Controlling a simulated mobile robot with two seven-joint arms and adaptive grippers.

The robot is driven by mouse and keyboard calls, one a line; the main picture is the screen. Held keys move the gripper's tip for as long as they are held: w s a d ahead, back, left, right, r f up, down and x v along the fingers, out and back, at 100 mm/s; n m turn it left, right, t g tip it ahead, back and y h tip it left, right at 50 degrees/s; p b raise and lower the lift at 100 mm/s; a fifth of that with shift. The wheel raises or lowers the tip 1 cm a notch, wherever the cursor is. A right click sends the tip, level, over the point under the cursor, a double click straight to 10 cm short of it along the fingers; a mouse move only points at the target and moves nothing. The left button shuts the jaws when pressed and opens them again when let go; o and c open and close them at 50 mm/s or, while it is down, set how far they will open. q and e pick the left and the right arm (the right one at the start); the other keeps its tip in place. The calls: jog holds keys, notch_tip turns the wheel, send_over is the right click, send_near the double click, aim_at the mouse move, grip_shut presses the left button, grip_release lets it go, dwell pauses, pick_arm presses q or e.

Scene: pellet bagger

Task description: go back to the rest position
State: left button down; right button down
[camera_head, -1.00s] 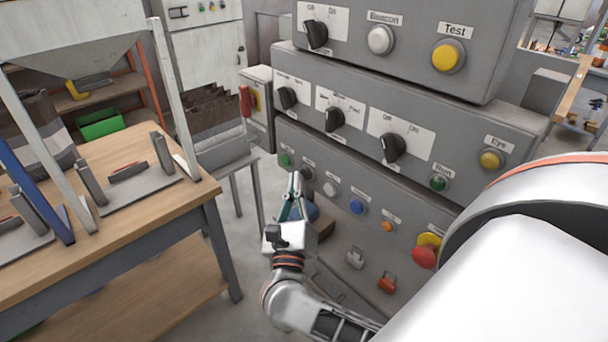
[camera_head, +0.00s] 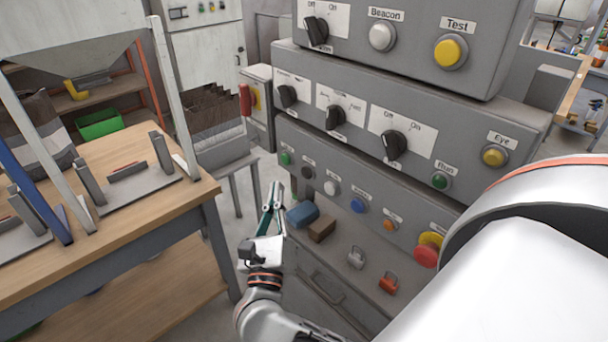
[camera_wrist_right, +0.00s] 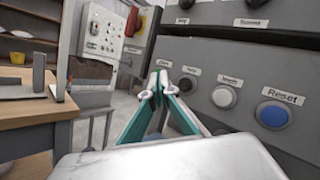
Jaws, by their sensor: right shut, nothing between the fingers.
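My right gripper (camera_head: 275,190) is shut and empty, in front of the left end of the grey control panel (camera_head: 330,190). It points away from me and touches nothing that I can see. In the right wrist view its two teal-sided fingers (camera_wrist_right: 158,82) meet at the tips, left of the blue Reset button (camera_wrist_right: 272,115). A large white link of my own arm covers the right of the head view. My left gripper does not show.
A wooden table (camera_head: 150,215) with metal fixtures stands on the left. A blue block (camera_head: 302,214), a brown block (camera_head: 322,229) and two padlocks (camera_head: 388,284) lie on the panel's lower ledge. Open floor shows between table and panel. A red-handled switch box (camera_head: 257,100) is behind.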

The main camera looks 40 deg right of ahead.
jog(key=shift+a, duration=0.45)
dwell(0.3)
jog(key=s+a+f+n+t+y, duration=0.15)
jog(key=a+f+n+y, duration=0.6)
jog(key=n, duration=0.75)
jog(key=s+a+f+n+t+y, duration=0.1)
jog(key=a+f+n+t+y, duration=0.3)
jog(key=n+y, duration=0.85)
jog(key=s+d+f+n+g+h, duration=0.1)
jog(key=s+f+n+g, duration=0.4)
jog(key=f+n, duration=0.3)
jog(key=s+d+f+n+g+h, duration=0.2)
jog(key=s+f+n+g, duration=0.4)
jog(key=f, duration=0.8)
jog(key=shift+s+d+n, duration=0.15)
jog(key=shift+s+n, duration=0.5)
jog(key=shift+n, duration=0.3)
